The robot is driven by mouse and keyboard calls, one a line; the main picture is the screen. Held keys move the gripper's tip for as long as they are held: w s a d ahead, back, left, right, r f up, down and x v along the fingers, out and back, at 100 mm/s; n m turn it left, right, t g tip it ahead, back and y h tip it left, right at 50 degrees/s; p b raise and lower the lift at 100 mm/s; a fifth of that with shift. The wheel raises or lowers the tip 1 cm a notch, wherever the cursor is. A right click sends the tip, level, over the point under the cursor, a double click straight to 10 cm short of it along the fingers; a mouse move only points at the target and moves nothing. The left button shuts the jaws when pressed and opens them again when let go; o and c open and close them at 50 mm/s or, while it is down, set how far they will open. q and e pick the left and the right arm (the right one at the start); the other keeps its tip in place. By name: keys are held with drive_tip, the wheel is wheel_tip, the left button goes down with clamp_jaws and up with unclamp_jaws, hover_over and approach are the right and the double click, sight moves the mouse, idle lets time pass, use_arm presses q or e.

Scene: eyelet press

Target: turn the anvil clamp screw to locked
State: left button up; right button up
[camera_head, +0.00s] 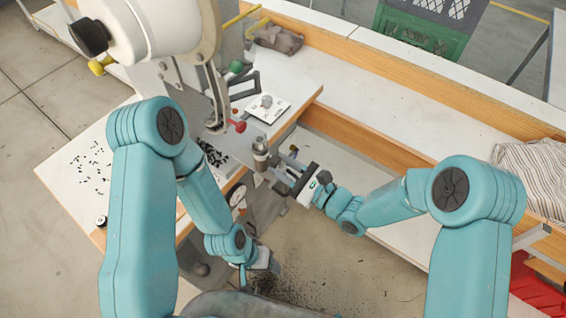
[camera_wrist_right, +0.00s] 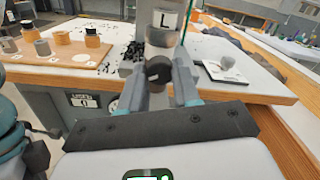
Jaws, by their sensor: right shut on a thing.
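The anvil clamp screw (camera_wrist_right: 157,69) shows in the right wrist view as a dark round knob between my right fingers. Above it stands a grey cylinder (camera_wrist_right: 164,22) with a white label marked L. My right gripper (camera_wrist_right: 160,88) is shut on the knob from the front. In the head view my right gripper (camera_head: 273,164) reaches left to the metal cylinder (camera_head: 260,150) at the press front; the knob is hidden there. I cannot tell the screw's turn angle. My left gripper (camera_head: 266,262) hangs low, in front of the bench, its fingers unclear.
The press (camera_head: 150,35) rises at the upper left, with a red knob (camera_head: 240,127). Black eyelets (camera_head: 210,153) lie scattered nearby. A wooden tray (camera_wrist_right: 70,55) with several dies is at left in the wrist view. A white plate (camera_head: 268,106) lies behind the cylinder.

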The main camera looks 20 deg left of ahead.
drive_tip(key=shift+m+p, duration=0.35)
drive_tip(key=shift+m, duration=0.75)
drive_tip(key=o, duration=1.1)
drive_tip(key=shift+c, duration=0.2)
drive_tip(key=b+v, duration=0.3)
drive_tip(key=v, duration=1.3)
drive_tip(key=shift+d, duration=0.2)
